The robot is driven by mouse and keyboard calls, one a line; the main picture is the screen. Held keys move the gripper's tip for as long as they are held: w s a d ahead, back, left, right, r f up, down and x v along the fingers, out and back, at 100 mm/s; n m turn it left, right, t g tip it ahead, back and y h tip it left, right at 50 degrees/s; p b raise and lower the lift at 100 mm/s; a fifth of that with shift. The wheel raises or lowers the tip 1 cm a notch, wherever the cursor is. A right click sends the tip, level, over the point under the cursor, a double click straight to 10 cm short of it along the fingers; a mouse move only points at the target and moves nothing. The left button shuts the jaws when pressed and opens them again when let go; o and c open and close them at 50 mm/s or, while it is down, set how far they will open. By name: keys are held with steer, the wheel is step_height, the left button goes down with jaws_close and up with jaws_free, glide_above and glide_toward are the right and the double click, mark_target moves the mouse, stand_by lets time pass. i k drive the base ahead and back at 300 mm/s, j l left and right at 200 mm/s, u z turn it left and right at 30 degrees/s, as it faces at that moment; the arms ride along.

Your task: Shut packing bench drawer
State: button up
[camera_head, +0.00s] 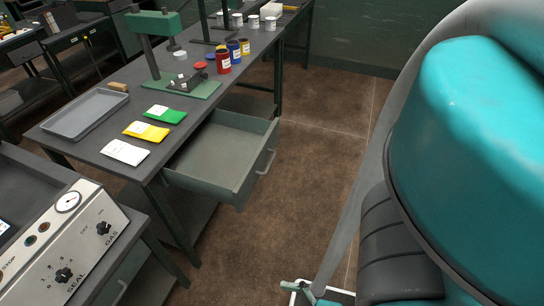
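The packing bench (95,135) stands left of the middle, with a dark grey top. Its green-grey drawer (222,158) is pulled far out on the right side, over the brown floor. The drawer looks empty, and a pale metal handle (266,162) is on its front. My gripper is not in view; a large teal and grey part that looks like my arm fills the right side.
A grey tray (86,114), white, yellow (146,131) and green packets, a green press (155,30) and several jars (222,60) stand on the bench. A sealing machine (65,240) is at lower left. Floor (320,130) right of the drawer is clear.

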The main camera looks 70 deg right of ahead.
mark_target(223, 160)
steer(key=z, duration=0.4)
steer(key=l+z, duration=0.15)
steer(key=z, duration=0.2)
steer(key=l+z, duration=0.1)
steer(key=z, duration=0.3)
steer(key=k+l, duration=0.05)
